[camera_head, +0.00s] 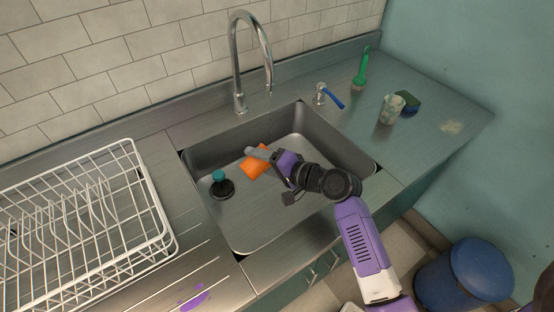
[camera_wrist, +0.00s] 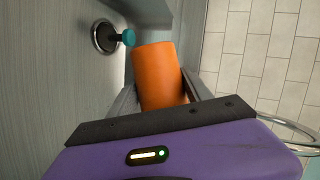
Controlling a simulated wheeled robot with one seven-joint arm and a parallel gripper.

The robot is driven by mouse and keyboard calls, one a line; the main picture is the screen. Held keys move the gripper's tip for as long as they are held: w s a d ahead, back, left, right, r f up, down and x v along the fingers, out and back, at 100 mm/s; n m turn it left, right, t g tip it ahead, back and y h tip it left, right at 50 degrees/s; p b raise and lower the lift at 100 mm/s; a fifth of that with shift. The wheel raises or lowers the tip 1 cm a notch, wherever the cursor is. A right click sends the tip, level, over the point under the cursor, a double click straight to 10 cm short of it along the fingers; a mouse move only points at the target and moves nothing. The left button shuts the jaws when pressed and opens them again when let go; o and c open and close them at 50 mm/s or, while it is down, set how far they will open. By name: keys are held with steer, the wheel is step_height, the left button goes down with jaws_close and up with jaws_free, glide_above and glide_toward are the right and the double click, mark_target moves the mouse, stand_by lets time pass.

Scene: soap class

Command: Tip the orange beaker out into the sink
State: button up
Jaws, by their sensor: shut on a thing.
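The orange beaker (camera_head: 256,165) is in my gripper (camera_head: 266,155), over the sink basin (camera_head: 262,217). In the head view it looks tilted, and the gripper covers part of it. In the wrist view the orange beaker (camera_wrist: 157,75) lies between the two grey fingers, and my gripper (camera_wrist: 160,92) is shut on it. Its opening and any contents cannot be seen. The sink has a dark drain plug with a teal knob (camera_head: 219,177) on its left; the plug also shows in the wrist view (camera_wrist: 127,37), beyond the beaker.
A chrome tap (camera_head: 239,65) rises behind the sink. A white dish rack (camera_head: 150,200) stands left. A soap dispenser (camera_head: 320,94), green brush (camera_head: 361,72), patterned cup (camera_head: 391,110) and dark sponge (camera_head: 408,101) stand right. A purple smear (camera_head: 195,298) marks the front left counter. A blue bin (camera_head: 465,275) stands on the floor.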

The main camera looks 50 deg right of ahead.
steer(key=shift+d, duration=0.2)
steer(key=shift+s+d+r+m+y, duration=0.1)
steer(key=shift+d+r+m+y, duration=0.2)
steer(key=shift+d+m, duration=0.2)
steer(key=shift+r+m, duration=0.15)
steer(key=shift+m, duration=0.25)
steer(key=shift+d+r+m+t+y, duration=0.3)
steer(key=shift+m+t+y, duration=0.2)
steer(key=shift+m, duration=0.1)
